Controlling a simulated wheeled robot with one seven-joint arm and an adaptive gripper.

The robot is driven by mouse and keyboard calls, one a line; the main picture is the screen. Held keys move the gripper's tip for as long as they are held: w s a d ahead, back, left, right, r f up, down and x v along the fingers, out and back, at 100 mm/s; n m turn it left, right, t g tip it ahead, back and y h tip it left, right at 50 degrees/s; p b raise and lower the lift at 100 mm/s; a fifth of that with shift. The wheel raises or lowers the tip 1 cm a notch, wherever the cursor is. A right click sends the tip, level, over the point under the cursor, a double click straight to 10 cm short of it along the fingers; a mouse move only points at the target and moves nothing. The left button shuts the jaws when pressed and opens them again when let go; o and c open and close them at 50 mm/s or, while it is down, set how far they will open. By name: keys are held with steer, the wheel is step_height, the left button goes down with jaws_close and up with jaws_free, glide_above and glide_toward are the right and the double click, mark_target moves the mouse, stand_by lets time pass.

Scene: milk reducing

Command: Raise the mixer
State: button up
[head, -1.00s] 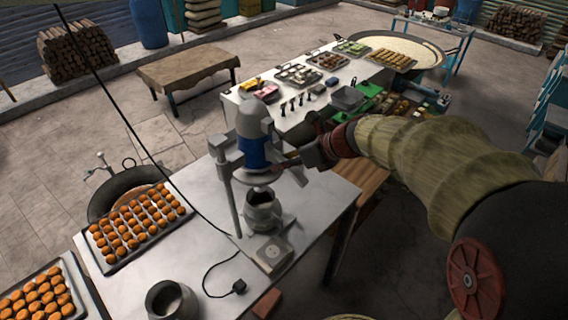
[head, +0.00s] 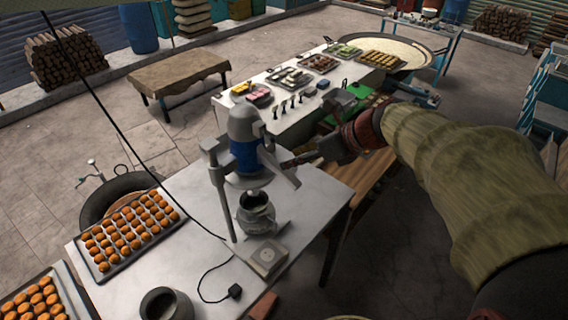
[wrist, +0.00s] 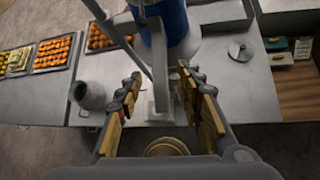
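The mixer (head: 244,150) is a grey stand machine with a blue middle, on the near metal table; its post (head: 219,195) stands to its left. A grey metal pot (head: 256,213) stands below its head. In the wrist view the blue mixer body (wrist: 168,18) is at the top centre. My gripper (head: 297,160) is just right of the mixer, near its grey side piece. In the wrist view my gripper (wrist: 160,98) has its yellow-padded fingers wide apart, with grey stand parts beyond the gap. Contact with the mixer cannot be made out.
A tray of orange balls (head: 127,235) and a second metal pot (head: 166,303) share the metal table (head: 205,255). A small grey box (head: 267,258) with a cable lies in front of the pot. Behind is a long table (head: 270,115) with trays.

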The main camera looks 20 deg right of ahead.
steer(key=v, duration=0.3)
steer(key=shift+s+d+r, duration=0.15)
steer(key=shift+r, duration=0.05)
stand_by(0.4)
steer(key=s+f+n+g+h+b, duration=0.35)
steer(key=s+f+n+b, duration=0.65)
steer(key=f+n, duration=0.85)
steer(key=s+a+f+n+t+h+b, duration=0.1)
steer(key=s+a+f+n+b, duration=0.2)
steer(key=f+n+b, duration=0.3)
steer(key=s+a+f+n+h+b, duration=0.1)
steer(key=s+a+f+n+b, duration=0.2)
steer(key=b, duration=1.1)
step_height(320, 180, down, 7)
steer(key=a+n, duration=0.2)
steer(key=n, duration=0.2)
steer(key=shift+a+r+t, duration=0.15)
steer(key=shift+a+t, duration=0.2)
